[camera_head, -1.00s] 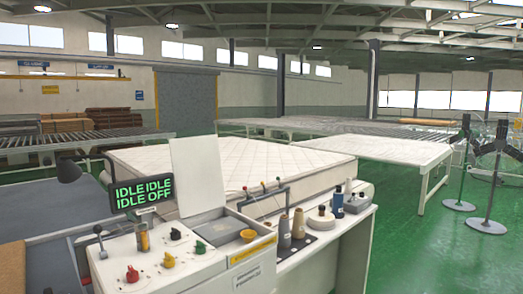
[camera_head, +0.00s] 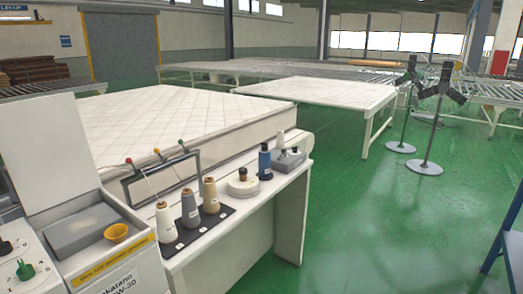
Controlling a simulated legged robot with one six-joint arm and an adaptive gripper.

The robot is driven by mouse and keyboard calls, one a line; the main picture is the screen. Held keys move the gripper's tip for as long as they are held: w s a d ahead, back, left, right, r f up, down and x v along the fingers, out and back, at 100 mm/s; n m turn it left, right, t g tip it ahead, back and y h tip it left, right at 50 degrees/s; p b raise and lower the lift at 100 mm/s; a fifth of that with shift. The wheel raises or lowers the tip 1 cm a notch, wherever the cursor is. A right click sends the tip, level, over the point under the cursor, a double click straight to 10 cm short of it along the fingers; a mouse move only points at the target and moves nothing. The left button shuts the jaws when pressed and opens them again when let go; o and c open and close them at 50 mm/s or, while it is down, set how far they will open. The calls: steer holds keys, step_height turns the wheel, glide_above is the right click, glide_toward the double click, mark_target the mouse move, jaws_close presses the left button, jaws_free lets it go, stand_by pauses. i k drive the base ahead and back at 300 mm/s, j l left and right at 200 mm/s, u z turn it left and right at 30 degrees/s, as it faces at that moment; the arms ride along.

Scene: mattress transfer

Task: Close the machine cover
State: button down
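The machine cover (camera_head: 42,148) is a flat white panel at the left, standing raised and leaning slightly back. Below it the machine's top (camera_head: 85,232) lies exposed, with a grey recessed surface and a small yellow funnel-like cup (camera_head: 117,232) near its front right corner. A yellow label strip (camera_head: 117,262) runs along the machine's front edge. The machine's left part is cut off by the frame. My gripper is not in view.
A white side table (camera_head: 235,225) holds several thread cones (camera_head: 190,209), a blue bottle (camera_head: 265,162) and a round white holder (camera_head: 243,187). A quilted mattress (camera_head: 170,125) lies behind. Green floor (camera_head: 380,225) is clear at right, near two fan stands (camera_head: 432,130) and a blue frame (camera_head: 507,235).

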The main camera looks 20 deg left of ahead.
mark_target(45, 152)
steer(key=i+u, duration=0.25)
steer(key=u, duration=0.15)
steer(key=i+u, duration=0.2)
steer(key=u, duration=0.15)
steer(key=i+l+u, duration=0.15)
steer(key=u, duration=0.25)
steer(key=i+l+u, duration=0.2)
steer(key=u, duration=0.2)
steer(key=i+l, duration=0.05)
steer(key=i, duration=0.05)
